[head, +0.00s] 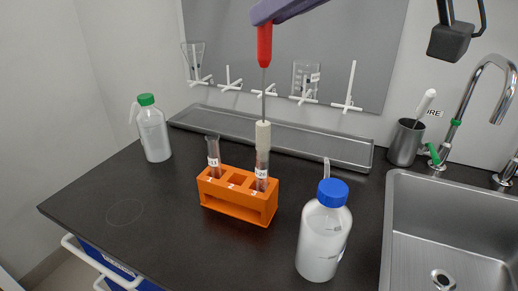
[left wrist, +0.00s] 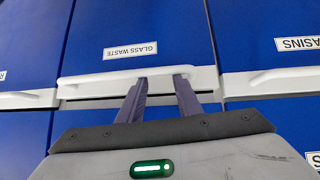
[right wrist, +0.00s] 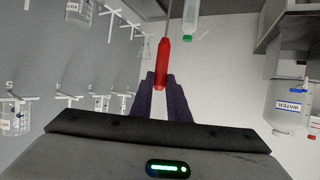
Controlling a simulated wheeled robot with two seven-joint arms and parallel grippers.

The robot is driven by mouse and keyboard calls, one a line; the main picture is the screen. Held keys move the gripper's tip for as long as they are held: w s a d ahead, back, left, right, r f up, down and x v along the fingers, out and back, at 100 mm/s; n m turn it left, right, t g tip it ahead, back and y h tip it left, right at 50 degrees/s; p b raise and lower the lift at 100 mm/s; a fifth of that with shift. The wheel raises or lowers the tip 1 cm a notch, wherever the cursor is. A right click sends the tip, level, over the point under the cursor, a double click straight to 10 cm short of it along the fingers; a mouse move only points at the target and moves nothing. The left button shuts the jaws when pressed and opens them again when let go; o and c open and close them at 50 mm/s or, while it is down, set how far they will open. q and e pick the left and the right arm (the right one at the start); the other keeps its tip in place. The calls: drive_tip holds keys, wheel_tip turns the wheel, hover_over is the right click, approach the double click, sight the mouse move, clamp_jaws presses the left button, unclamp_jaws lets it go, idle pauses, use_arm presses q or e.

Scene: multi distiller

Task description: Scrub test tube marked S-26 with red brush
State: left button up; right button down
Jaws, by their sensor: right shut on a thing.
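My right gripper (head: 270,18) is shut on the red handle of the brush (head: 264,45) and holds it upright. The handle also shows between the fingers in the right wrist view (right wrist: 162,55). The brush's thin rod runs down to a pale bristle head (head: 262,135), which is at the mouth of a test tube (head: 262,172), its lower part apparently inside. That tube stands in the right slot of the orange rack (head: 236,207); its label is too small to read surely. Another labelled tube (head: 213,157) stands in the left slot. My left gripper (left wrist: 161,80) is open by a drawer handle.
A blue-capped bottle (head: 324,236) stands right of the rack, a green-capped bottle (head: 153,135) to the left. A grey tray (head: 270,134) lies behind. A metal cup (head: 405,143) with a white brush and the sink (head: 450,222) are at right. The counter's front left is clear.

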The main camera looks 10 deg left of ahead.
use_arm(q)
drive_tip(key=shift+d+r+g+p, duration=0.15)
drive_tip(key=shift+g+p, duration=0.15)
drive_tip(key=shift+p, duration=2.25)
drive_tip(key=shift+w, duration=0.1)
